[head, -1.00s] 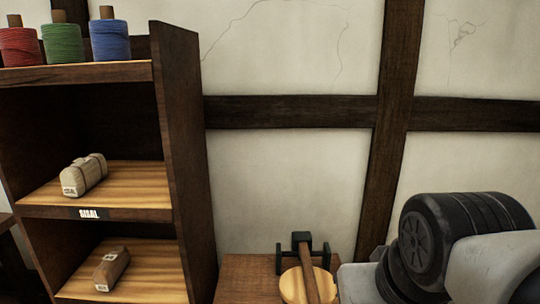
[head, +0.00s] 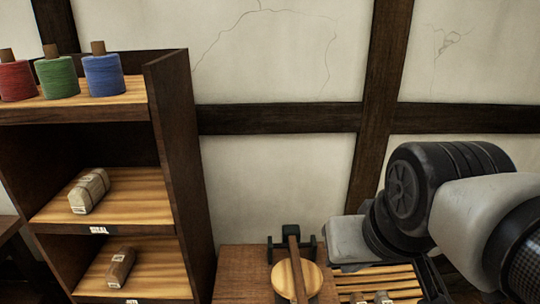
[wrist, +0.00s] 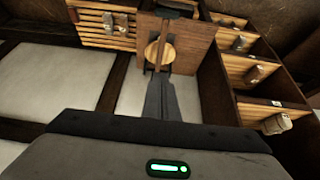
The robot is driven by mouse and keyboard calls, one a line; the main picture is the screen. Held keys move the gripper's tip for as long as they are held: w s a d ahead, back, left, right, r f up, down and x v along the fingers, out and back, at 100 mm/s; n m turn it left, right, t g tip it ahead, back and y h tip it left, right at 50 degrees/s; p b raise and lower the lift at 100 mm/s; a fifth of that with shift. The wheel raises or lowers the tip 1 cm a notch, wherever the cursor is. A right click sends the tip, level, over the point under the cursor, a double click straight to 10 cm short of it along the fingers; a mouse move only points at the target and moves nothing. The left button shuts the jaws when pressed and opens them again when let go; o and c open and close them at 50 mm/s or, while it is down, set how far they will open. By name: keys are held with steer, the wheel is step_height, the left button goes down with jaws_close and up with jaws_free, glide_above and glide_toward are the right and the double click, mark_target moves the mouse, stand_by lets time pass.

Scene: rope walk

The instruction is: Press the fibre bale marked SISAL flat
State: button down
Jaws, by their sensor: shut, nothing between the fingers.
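The SISAL bale (head: 90,188) is a pale, strapped bundle with a small white tag. It lies on the middle shelf of the dark wooden rack, above a shelf-edge label (head: 99,230) that looks like SISAL. What appears to be the same bale (wrist: 279,123) shows at the right of the wrist view, which is turned about upside down. My gripper (wrist: 160,80) is shut and empty, its dark fingers together over the bench with the round wooden disc. It is well apart from the bale. In the head view only my arm shows.
A brown bale (head: 120,268) lies on the lower shelf; coloured spools (head: 58,76) stand on top. The rack's side panel (head: 178,140) stands between the bales and the bench (head: 238,270). A wooden disc (head: 283,284) and a dark stand (head: 272,252) are on the bench.

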steer(key=w+f+n+g+b, duration=0.2)
steer(key=w+f+n+b, duration=0.3)
steer(key=f, duration=0.4)
steer(key=w+f+n+g+b, duration=0.25)
steer(key=f+n+b, duration=0.35)
steer(key=f, duration=0.4)
steer(key=w+f+n+g+b, duration=0.2)
steer(key=w+f+n+b, duration=0.15)
steer(key=f+n, duration=0.45)
steer(key=shift+m+g, duration=0.25)
steer(key=shift+m, duration=0.25)
steer(key=f+b, duration=0.1)
steer(key=f, duration=0.4)
steer(key=s+f+b, duration=0.1)
steer(key=f, duration=0.4)
steer(key=s+f+b, duration=0.1)
steer(key=f, duration=0.3)
steer(key=shift+a+f, duration=0.25)
steer(key=shift+f, duration=0.15)
